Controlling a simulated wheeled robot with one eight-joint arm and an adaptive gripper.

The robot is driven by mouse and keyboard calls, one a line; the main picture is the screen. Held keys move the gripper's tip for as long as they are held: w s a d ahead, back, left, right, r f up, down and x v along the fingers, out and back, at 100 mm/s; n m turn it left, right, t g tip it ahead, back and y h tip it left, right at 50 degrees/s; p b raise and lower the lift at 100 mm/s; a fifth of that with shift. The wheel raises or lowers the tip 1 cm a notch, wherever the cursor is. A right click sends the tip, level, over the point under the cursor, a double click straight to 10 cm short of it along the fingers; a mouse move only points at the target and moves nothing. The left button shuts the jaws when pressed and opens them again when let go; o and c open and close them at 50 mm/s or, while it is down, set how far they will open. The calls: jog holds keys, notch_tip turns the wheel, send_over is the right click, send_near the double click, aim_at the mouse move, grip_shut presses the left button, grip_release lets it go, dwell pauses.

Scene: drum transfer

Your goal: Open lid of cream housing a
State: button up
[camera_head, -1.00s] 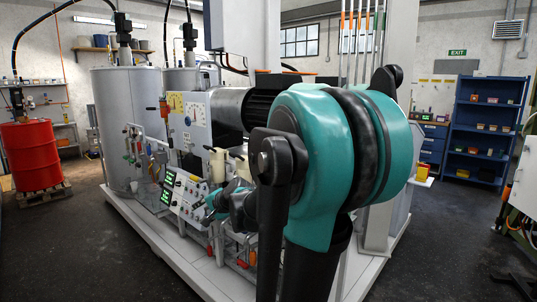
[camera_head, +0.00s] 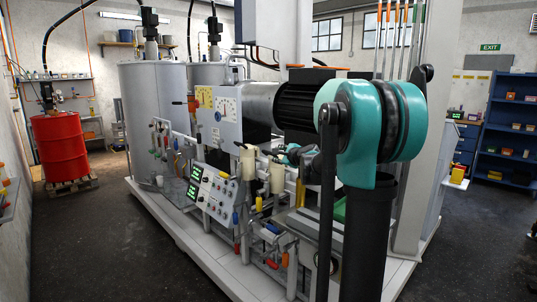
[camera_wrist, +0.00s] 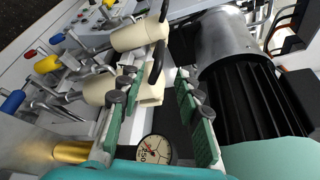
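Two cream housings stand on the front of the machine, a left one (camera_head: 248,161) and a right one (camera_head: 277,178). They also show in the wrist view as an upper one (camera_wrist: 140,36) and a lower one (camera_wrist: 100,89), each with a black curved handle at its right end. I cannot tell which is housing a. Both look closed. My gripper (camera_wrist: 165,82) is open, with its green-padded fingers apart and nothing seen between them. Its left finger overlaps the lower housing's right end in the picture; contact cannot be told. In the head view my arm mostly hides the gripper.
A dark finned motor (camera_wrist: 250,105) lies close to the right of my gripper. A round gauge (camera_wrist: 154,150) shows below the fingers. Coloured valve handles (camera_wrist: 47,64) stick out left of the housings. A control panel (camera_head: 215,190) is at the machine's front. Open floor lies at front left.

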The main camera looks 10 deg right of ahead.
aim_at(270, 153)
jog(key=x, duration=1)
jog(key=shift+w+a+f, duration=0.15)
jog(key=shift+w, duration=0.05)
grip_shut()
